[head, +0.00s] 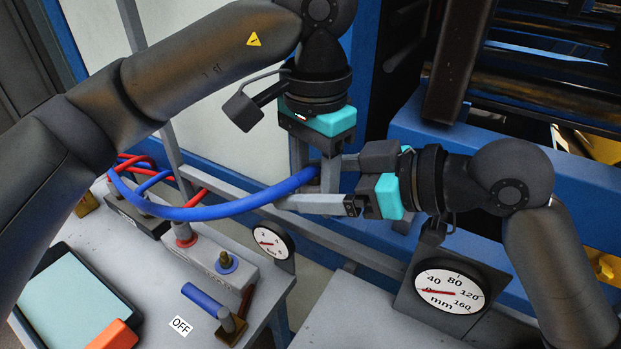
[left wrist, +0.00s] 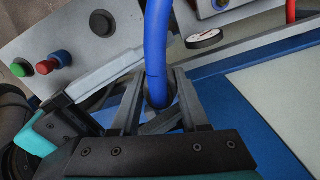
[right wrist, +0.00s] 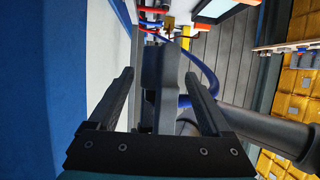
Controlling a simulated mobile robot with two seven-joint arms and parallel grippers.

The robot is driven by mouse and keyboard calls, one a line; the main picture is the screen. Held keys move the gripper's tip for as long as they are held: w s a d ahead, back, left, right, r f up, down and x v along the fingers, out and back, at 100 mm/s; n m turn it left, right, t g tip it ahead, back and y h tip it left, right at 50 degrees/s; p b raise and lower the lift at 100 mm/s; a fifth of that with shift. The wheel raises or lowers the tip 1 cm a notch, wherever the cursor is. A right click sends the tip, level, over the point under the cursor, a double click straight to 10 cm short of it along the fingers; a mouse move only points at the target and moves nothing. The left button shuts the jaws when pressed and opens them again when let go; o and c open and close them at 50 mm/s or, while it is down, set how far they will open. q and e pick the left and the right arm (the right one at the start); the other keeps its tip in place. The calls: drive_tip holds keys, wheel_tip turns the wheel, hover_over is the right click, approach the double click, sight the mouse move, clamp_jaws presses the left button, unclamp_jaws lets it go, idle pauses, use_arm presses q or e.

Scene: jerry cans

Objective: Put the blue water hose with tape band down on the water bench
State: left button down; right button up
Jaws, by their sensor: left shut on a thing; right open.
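The blue hose (head: 220,212) curves in an arc from the fittings at the left to my left gripper (head: 309,172). In the left wrist view, the hose (left wrist: 157,50) runs between the fingers of my left gripper, which is shut on it near its end. I cannot make out a tape band. My right gripper (head: 305,183) is open, its fingers reaching left around the left gripper's fingers. In the right wrist view, a grey part (right wrist: 160,70) of the left gripper seems to stand between them. The grey bench top (head: 150,280) lies below the hose.
The bench carries a tablet (head: 75,300), a blue-handled valve (head: 205,300), a small dial gauge (head: 268,243) and red hoses (head: 135,162). A larger gauge marked mm (head: 449,292) stands at the right. Blue frame beams (head: 470,155) lie behind my right arm.

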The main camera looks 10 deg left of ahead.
drive_tip(key=shift+s, duration=0.15)
clamp_jaws()
drive_tip(key=shift+c, duration=1.2)
unclamp_jaws()
drive_tip(key=shift+o, duration=1.2)
